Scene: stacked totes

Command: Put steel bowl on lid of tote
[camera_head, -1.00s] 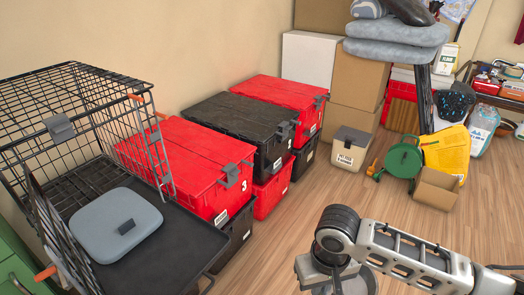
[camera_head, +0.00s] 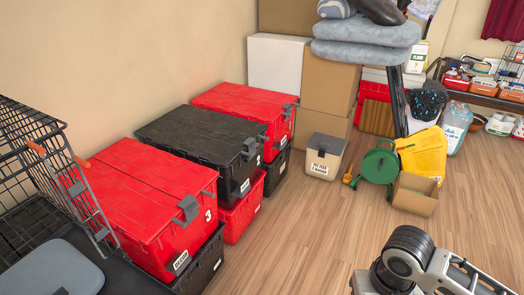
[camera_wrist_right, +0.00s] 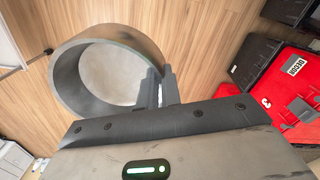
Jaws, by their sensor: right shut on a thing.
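The steel bowl (camera_wrist_right: 68,78) shows in the right wrist view as a round grey vessel, its open mouth facing the camera. My right gripper (camera_wrist_right: 158,88) is shut on the bowl's rim and holds it above the wood floor. The bowl is not visible in the head view, where only part of my right arm shows at the bottom right. Stacked totes stand along the wall: a red tote marked 3 (camera_head: 150,215) nearest, a black one (camera_head: 205,140) behind it, and another red one (camera_head: 245,105) farthest. Their lids are shut and bare. My left gripper is out of view.
A black wire crate (camera_head: 30,165) with a grey cushion (camera_head: 50,272) stands left of the near tote. A beige bin (camera_head: 325,155), green reel (camera_head: 379,167) and cardboard box (camera_head: 414,194) stand beyond. The floor (camera_head: 300,230) right of the totes is clear.

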